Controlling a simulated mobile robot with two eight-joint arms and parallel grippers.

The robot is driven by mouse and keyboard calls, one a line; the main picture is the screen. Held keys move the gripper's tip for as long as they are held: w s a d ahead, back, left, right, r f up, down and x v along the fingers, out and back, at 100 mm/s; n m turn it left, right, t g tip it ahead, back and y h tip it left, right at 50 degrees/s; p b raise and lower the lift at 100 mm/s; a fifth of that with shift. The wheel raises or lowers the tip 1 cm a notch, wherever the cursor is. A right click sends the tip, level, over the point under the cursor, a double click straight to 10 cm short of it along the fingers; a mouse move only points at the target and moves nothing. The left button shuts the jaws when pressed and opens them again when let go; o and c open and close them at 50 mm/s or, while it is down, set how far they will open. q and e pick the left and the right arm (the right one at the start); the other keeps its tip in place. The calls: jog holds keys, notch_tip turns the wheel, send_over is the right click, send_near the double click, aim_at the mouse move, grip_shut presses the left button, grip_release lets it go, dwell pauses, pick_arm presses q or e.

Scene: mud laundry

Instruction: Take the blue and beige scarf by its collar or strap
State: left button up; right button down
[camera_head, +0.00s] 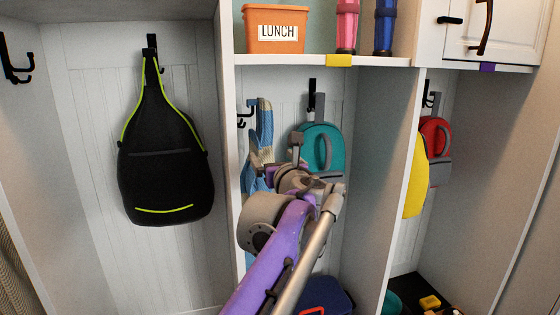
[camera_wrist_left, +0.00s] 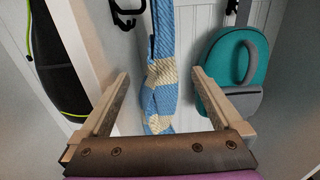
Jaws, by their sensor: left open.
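The blue and beige scarf (camera_head: 265,122) hangs down the left side of the middle cubby, near a black hook on its wall; my left arm hides part of it. My left gripper (camera_head: 275,156) is in front of the scarf's lower part, open and empty. In the left wrist view the scarf (camera_wrist_left: 161,97) shows between the spread fingers of the gripper (camera_wrist_left: 160,76), with clear space on both sides. I cannot tell how far beyond the fingertips it is. The scarf's top is cut off in that view. My right gripper is not in view.
A teal and grey bag (camera_head: 322,142) hangs close right of the scarf; it also shows in the wrist view (camera_wrist_left: 240,65). A white divider (camera_head: 231,150) stands close left, with a black backpack (camera_head: 163,165) beyond. A shelf (camera_head: 385,61) with an orange lunch bin (camera_head: 272,30) is above.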

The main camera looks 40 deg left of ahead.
aim_at(264, 135)
pick_arm(q)
jog(key=p+x, duration=0.1)
jog(key=x, duration=0.8)
jog(key=shift+r, duration=0.1)
jog(key=shift+w+a, duration=0.4)
jog(key=shift+a, duration=0.2)
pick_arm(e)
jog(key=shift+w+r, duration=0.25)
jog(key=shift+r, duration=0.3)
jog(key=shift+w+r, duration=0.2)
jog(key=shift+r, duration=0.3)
pick_arm(q)
grip_shut()
jog(key=shift+p, duration=0.35)
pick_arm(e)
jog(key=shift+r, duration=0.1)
